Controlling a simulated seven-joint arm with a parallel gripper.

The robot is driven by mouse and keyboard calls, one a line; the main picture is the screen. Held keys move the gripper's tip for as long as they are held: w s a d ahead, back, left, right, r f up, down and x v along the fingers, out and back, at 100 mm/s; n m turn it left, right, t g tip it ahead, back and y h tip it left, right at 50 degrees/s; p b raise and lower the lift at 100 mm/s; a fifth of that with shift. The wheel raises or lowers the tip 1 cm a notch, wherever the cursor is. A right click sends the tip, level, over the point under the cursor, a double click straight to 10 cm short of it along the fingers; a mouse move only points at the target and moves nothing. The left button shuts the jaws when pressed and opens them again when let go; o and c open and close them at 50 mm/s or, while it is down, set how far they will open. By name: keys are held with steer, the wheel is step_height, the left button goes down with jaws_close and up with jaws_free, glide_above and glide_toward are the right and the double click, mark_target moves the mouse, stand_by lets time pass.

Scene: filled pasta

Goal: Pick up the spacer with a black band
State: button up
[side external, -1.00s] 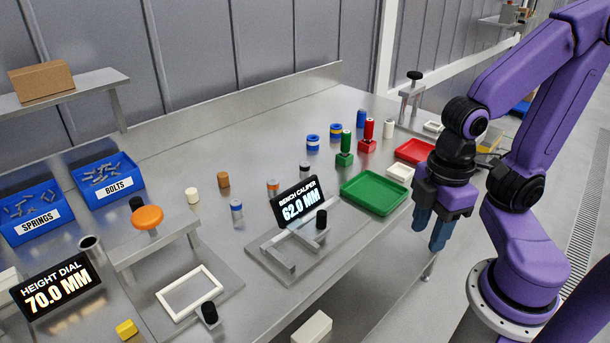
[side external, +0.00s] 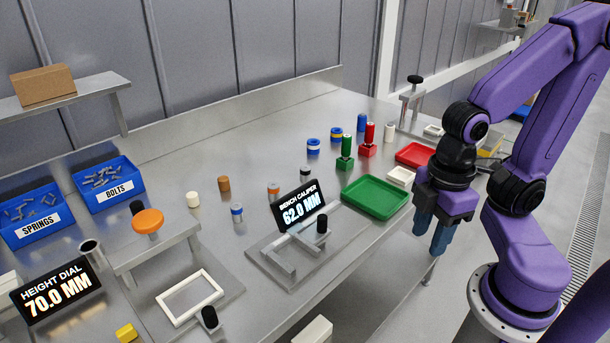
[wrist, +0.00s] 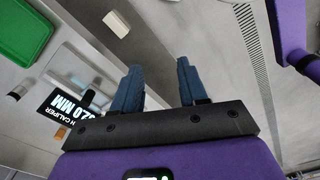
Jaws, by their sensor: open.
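A small grey spacer with a dark band (side external: 305,172) stands on the bench just behind the caliper display, which hides its lower part. In the wrist view a small cylinder with a dark part, which looks like the same spacer (wrist: 15,93), stands at the left edge beside the display. My gripper (side external: 432,238) is open and empty, fingers pointing down, off the bench's front right edge and well to the right of the spacer. In the wrist view my gripper's two blue fingers (wrist: 159,68) are apart with nothing between them.
The bench caliper's display (side external: 299,206) and green tray (side external: 376,212) lie between my gripper and the spacer. Spacers with orange (side external: 273,189) and blue (side external: 237,212) bands stand left of it. Red and green posts (side external: 346,163) stand behind the tray.

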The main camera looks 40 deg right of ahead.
steer(key=o, duration=0.4)
steer(key=shift+c, duration=0.2)
